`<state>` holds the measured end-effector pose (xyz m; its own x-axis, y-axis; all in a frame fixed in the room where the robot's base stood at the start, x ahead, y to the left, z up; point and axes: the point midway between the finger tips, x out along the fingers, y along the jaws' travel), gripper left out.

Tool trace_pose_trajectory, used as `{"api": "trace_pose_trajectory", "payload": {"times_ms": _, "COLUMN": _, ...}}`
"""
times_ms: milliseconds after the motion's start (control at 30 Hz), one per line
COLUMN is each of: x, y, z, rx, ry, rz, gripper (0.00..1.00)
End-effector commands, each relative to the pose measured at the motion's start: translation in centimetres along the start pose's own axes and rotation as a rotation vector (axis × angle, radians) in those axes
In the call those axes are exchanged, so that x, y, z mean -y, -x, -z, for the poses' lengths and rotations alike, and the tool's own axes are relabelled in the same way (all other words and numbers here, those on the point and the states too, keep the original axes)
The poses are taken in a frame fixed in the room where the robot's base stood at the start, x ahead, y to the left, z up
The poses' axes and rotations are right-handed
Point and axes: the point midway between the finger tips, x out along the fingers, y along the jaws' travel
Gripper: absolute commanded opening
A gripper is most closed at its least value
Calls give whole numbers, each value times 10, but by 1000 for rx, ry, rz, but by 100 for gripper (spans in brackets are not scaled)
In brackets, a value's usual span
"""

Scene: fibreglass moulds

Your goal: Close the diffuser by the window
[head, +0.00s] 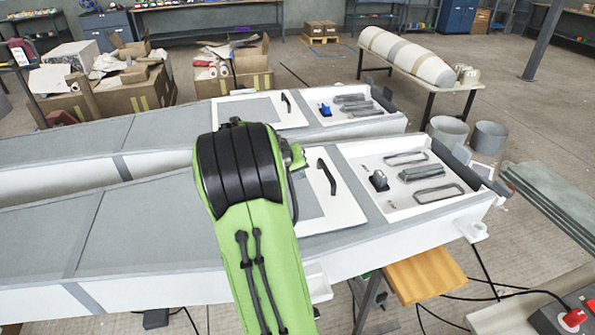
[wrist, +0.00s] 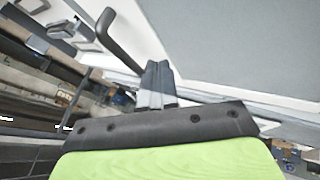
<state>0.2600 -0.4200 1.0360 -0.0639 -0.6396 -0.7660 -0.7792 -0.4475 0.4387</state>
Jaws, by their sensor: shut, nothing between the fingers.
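I cannot pick out anything as a diffuser or a window. Two long white and grey moulds lie side by side, a near one (head: 130,225) and a far one (head: 160,125). Each carries a white-edged panel with a black handle. The near panel (head: 345,213) is partly behind my arm, and its handle (head: 327,176) stands right of the arm. My gripper (wrist: 157,68) is shut and empty. In the wrist view its fingertips are just beside a dark bent handle (wrist: 120,42) on a white surface; contact cannot be told. My arm hides most of the gripper in the head view.
At the near mould's right end, a shallow white tray (head: 449,202) holds grey loops, a bar and a dark knob. The far mould has a similar tray (head: 381,127). A table with a rounded white form (head: 405,58) and grey buckets (head: 489,137) stand beyond. Cardboard boxes are at back left.

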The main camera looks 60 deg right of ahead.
Motion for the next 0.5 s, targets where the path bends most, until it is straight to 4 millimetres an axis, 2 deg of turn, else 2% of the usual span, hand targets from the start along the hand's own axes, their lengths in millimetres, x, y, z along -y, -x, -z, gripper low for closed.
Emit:
{"api": "trace_pose_trajectory", "payload": {"times_ms": 33, "x": 0, "y": -14, "z": -2, "rx": 4, "ry": -1, "rz": -2, "gripper": 0}}
{"api": "trace_pose_trajectory", "payload": {"times_ms": 200, "x": -4, "y": -47, "z": 0, "rx": 0, "ry": -4, "rz": -1, "gripper": 0}}
{"api": "trace_pose_trajectory", "payload": {"times_ms": 300, "x": -22, "y": -50, "z": 2, "rx": 0, "ry": -4, "rz": 0, "gripper": 0}}
{"api": "trace_pose_trajectory", "payload": {"times_ms": 500, "x": -36, "y": -55, "z": 4, "rx": -1, "ry": 1, "rz": 3, "gripper": 0}}
